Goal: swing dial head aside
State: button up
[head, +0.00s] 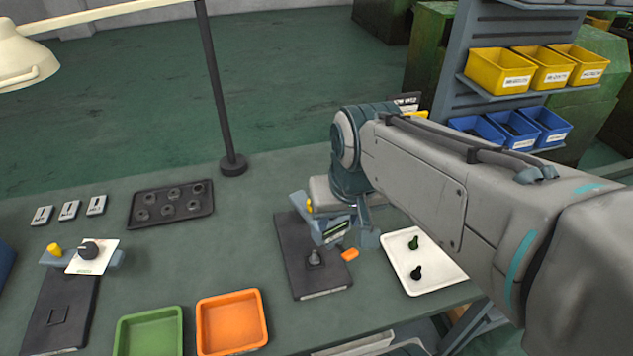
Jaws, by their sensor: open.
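A dark base plate (296,262) lies on the bench in the middle, with a small grey post (314,258) standing on it. Over its right part is a blue-grey head with a dark green display (336,228), which looks like the dial head. A yellow knob (309,206) shows at its left and an orange tab (350,254) at its lower right. My gripper (345,232) is open, pointing down at this head. My wrist hides part of the head and its mount, and I cannot tell whether the fingers touch it.
At left, another dark stand (60,308) carries a white plate (92,258) with a black knob. A lamp pole (222,100) stands behind.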

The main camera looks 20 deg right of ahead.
jog(key=w+m+g+b, duration=0.1)
jog(key=w+m+g, duration=0.3)
jog(key=w, duration=1.4)
jog(key=shift+m+t, duration=0.4)
jog(key=shift+m, duration=0.1)
jog(key=f, duration=0.9)
jog(key=f+p, duration=0.1)
jog(key=f, duration=0.3)
jog(key=shift+a+f, duration=0.2)
jog(key=shift+a, duration=0.05)
grip_shut()
